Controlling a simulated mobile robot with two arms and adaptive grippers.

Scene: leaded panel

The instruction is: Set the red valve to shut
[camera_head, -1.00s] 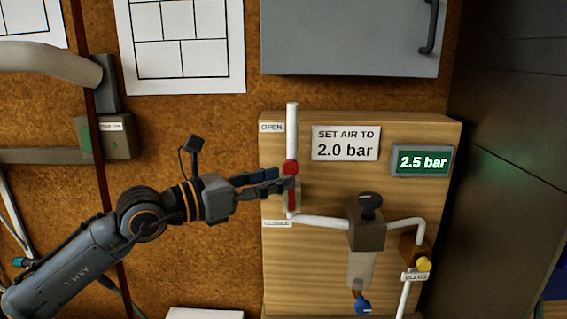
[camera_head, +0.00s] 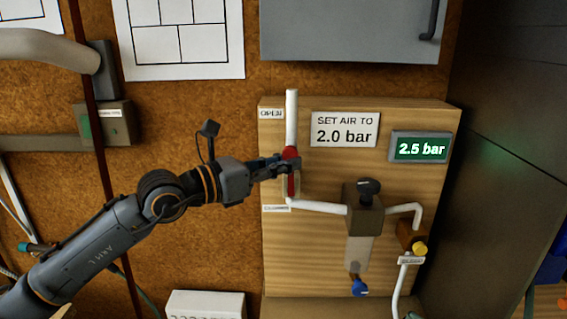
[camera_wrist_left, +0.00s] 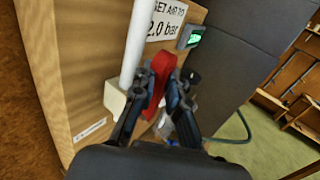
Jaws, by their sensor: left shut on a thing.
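The red valve (camera_head: 291,155) sits on the white vertical pipe at the left of the wooden panel. Its red lever hangs down along the pipe, partly hidden by my fingers. My left gripper (camera_head: 284,165) reaches in from the left and is shut on the red lever. In the left wrist view the red lever (camera_wrist_left: 162,72) stands between the two fingers of my left gripper (camera_wrist_left: 163,90), beside the white pipe. A label reading OPEN (camera_head: 272,113) is above the valve, and a small blurred label (camera_head: 277,208) is below it. My right gripper is not in view.
The panel (camera_head: 400,178) also carries a "SET AIR TO 2.0 bar" sign (camera_head: 345,129), a green display reading 2.5 bar (camera_head: 420,148), a regulator with a black knob (camera_head: 368,187), a blue knob (camera_head: 359,288) and a yellow knob (camera_head: 420,248). A grey cabinet (camera_head: 345,35) hangs above.

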